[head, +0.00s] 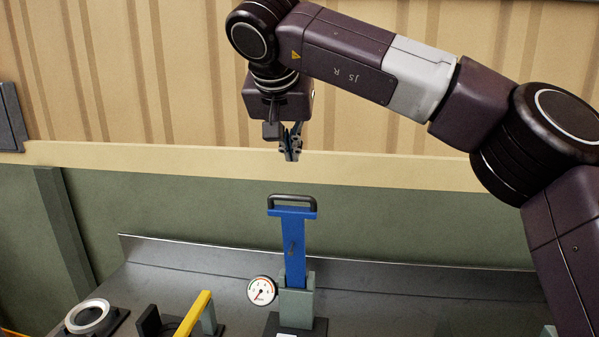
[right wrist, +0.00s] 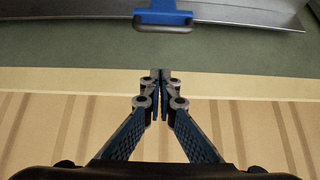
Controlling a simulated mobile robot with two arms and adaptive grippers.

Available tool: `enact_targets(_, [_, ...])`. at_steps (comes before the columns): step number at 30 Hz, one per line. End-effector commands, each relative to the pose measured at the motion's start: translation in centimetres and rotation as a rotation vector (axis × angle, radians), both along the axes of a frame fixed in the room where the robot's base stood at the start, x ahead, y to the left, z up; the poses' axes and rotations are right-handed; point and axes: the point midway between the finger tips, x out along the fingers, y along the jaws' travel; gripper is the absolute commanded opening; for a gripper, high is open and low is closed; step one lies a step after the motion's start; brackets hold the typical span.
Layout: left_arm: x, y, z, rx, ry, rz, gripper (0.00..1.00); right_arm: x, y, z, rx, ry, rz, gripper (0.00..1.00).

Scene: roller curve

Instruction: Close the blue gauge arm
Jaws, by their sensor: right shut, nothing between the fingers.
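The blue gauge arm (head: 293,245) stands upright on a grey-green block (head: 297,305) on the bench. It has a dark handle (head: 292,201) across its top. A round white gauge (head: 262,290) sits at the left of its foot. My right gripper (head: 290,158) hangs above the handle, apart from it, shut and empty. In the right wrist view the closed fingertips (right wrist: 160,75) point toward the handle (right wrist: 163,24) with a gap between them. My left gripper is in neither view.
A yellow lever (head: 195,313) and a ring-shaped fixture (head: 88,316) stand on the bench to the left. The metal bench (head: 400,290) has a raised back edge before a green and wood-panelled wall. The bench right of the gauge arm is clear.

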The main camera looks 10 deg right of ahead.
Motion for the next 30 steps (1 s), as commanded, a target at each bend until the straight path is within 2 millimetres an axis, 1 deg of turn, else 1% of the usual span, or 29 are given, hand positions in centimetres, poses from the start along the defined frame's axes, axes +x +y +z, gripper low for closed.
enact_targets(2, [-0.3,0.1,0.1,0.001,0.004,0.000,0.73,0.0,-0.4,0.4,-0.019,-0.008,-0.002,0.00])
enact_targets(5, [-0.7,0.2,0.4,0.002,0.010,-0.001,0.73,0.6,-0.7,-0.2,-0.021,-0.006,-0.003,0.00])
enact_targets(8, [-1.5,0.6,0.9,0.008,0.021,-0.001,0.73,1.5,-1.1,-1.5,-0.020,-0.003,-0.003,0.00])
enact_targets(12, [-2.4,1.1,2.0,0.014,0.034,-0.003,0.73,3.3,-1.9,-3.7,-0.018,-0.002,-0.004,0.00])
enact_targets(16, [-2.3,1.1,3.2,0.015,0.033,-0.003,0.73,5.0,-2.6,-5.8,-0.017,-0.002,-0.004,0.00])
enact_targets(18, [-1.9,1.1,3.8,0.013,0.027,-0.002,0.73,5.9,-3.0,-7.0,-0.016,-0.002,-0.004,0.00])
enact_targets(21, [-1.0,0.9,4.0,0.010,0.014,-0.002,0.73,4.8,-2.3,-7.3,-0.017,-0.007,0.003,0.00])
enact_targets(25, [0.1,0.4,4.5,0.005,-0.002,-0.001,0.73,3.7,-1.9,-7.8,-0.016,-0.006,0.001,0.00])
enact_targets(30, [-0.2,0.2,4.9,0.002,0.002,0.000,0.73,2.8,-1.5,-8.3,-0.015,-0.007,0.000,0.00])
